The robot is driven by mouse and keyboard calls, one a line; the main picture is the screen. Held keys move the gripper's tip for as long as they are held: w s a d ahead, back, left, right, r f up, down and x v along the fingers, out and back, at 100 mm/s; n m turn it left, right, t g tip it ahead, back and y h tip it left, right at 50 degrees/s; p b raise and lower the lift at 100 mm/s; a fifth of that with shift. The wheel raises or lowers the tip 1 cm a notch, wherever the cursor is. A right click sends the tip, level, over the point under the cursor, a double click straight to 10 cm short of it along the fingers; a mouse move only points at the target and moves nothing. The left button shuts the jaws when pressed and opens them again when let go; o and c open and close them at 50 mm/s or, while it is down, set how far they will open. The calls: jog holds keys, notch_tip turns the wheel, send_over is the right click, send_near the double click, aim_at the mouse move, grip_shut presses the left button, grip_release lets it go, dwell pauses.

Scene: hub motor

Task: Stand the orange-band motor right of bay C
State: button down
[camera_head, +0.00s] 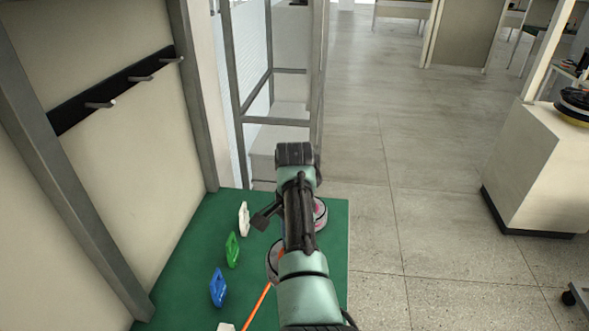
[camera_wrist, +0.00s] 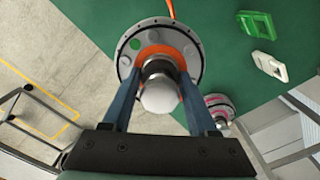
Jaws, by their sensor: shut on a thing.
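The orange-band motor (camera_wrist: 131,48) is a grey disc with an orange ring around its central shaft and an orange cable. My gripper (camera_wrist: 160,82) is shut on its shaft, a blue finger on each side. In the head view the motor (camera_head: 271,258) shows partly, left of my arm, with its orange cable (camera_head: 258,304) running toward the front. I cannot tell whether it touches the green mat (camera_head: 335,245). Blue (camera_head: 217,288), green (camera_head: 231,249) and white (camera_head: 244,219) tags stand in a row on the mat's left side. No letter C is legible.
A pink-band motor (camera_wrist: 219,106) stands near the mat's far edge, partly behind my arm in the head view (camera_head: 320,213). Another white tag (camera_head: 226,327) is cut off at the bottom. A wall with hooks (camera_head: 125,82) borders the left; open floor (camera_head: 400,230) lies right.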

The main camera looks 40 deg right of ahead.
jog(key=shift+w+d+f+b, duration=0.1)
jog(key=shift+f+b, duration=2.75)
jog(key=shift+f, duration=1.7)
jog(key=shift+f, duration=0.15)
jog(key=shift+f+b, duration=0.45)
jog(key=shift+f, duration=0.15)
jog(key=shift+f+b, duration=0.35)
jog(key=shift+f, duration=0.15)
jog(key=shift+f+b, duration=0.5)
jog(key=shift+f, duration=0.15)
